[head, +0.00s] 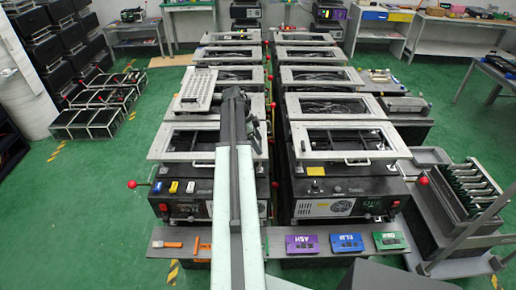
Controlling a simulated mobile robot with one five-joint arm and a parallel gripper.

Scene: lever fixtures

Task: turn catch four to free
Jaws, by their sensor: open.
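An orange fixture (172,244) and another orange part (197,245) lie left of my arm. A purple plate (301,244), a blue plate (347,242) and a green plate (389,240) lie to its right, with small labels. I cannot tell which one is catch four, nor read its lever position. My arm hides the shelf's middle. My gripper (254,134) is small and dark, beyond the shelf and above the machines. It is open and appears apart from all the fixtures.
Two rows of framed machines stand behind the shelf, with a bare shelf part (277,262) beside my arm. Red knobs (132,184) stick out at the sides. A metal rack (470,190) stands at the right. Green floor (95,215) is clear at the left.

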